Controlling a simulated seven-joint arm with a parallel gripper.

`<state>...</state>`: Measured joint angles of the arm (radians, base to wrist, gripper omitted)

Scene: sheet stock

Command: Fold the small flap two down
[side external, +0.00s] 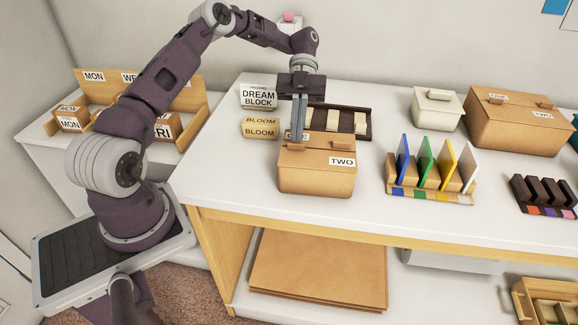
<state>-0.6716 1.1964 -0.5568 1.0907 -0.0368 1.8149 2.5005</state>
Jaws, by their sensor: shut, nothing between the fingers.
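A brown cardboard box (315,178) stands near the table's front edge, left of the middle. A white label reading TWO (342,161) is on its right side near the top, and another label at its top left is partly hidden by my fingers. The box top looks mostly flat; I cannot tell exactly how each small flap lies. My gripper (298,136) is shut and empty. It points down, with its fingertips at the back left of the box top. I cannot tell whether they touch it.
Behind the box are a BLOOM block (261,128), a DREAM BLOCK box (259,96) and a dark tray (340,120). To the right stand a rack of coloured panels (430,190), a white box (436,108) and a larger brown box (515,125). The table front (240,195) is clear.

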